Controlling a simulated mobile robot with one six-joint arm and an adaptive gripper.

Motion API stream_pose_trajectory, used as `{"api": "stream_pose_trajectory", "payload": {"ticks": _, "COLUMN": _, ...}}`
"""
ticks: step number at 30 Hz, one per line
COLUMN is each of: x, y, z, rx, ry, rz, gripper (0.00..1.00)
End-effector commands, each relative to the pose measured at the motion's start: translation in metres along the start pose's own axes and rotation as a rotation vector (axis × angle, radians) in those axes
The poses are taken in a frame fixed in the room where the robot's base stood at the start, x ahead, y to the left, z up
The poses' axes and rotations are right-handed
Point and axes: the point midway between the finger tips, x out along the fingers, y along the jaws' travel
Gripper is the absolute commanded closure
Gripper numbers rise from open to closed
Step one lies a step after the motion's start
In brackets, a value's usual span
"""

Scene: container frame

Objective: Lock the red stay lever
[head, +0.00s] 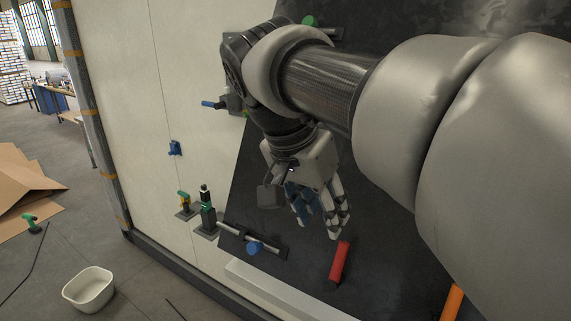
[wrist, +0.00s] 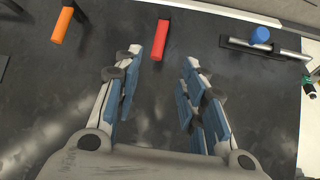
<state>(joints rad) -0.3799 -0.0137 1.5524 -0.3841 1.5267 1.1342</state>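The red stay lever (head: 340,262) shows as a red handle low on the dark panel, just below and beyond my gripper's fingertips in the head view. In the wrist view the red lever (wrist: 160,40) lies ahead of my gripper, between the lines of the two fingers and nearer the left one. My gripper (head: 325,228) is open and empty, and the wrist view (wrist: 160,62) shows a wide gap between its blue-padded fingers. The fingers look apart from the lever. The lever's pivot is not clear in either view.
An orange lever (wrist: 63,25) stands left of the red one in the wrist view. A metal bar with a blue knob (wrist: 261,36) is on the right. The head view shows a blue-handled valve (head: 212,104), green-topped fittings (head: 208,210) and a white bin (head: 88,290) on the floor.

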Motion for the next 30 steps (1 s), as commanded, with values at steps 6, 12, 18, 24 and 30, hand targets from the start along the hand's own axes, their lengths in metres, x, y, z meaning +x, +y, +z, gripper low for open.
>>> {"api": "stream_pose_trajectory", "payload": {"ticks": 6, "x": -0.001, "y": -0.006, "z": -0.005, "rx": 0.035, "ry": 0.009, "rz": 0.013, "gripper": 0.62}}
{"api": "stream_pose_trajectory", "payload": {"ticks": 12, "x": 0.035, "y": -0.005, "z": -0.004, "rx": 0.034, "ry": 0.007, "rz": 0.015, "gripper": 0.62}}
{"api": "stream_pose_trajectory", "payload": {"ticks": 18, "x": 0.079, "y": -0.004, "z": -0.005, "rx": 0.034, "ry": 0.006, "rz": 0.015, "gripper": 0.62}}
{"api": "stream_pose_trajectory", "payload": {"ticks": 24, "x": 0.121, "y": -0.003, "z": -0.005, "rx": 0.033, "ry": 0.006, "rz": 0.014, "gripper": 0.62}}
{"api": "stream_pose_trajectory", "payload": {"ticks": 30, "x": 0.152, "y": -0.004, "z": -0.005, "rx": 0.033, "ry": 0.006, "rz": 0.012, "gripper": 0.62}}
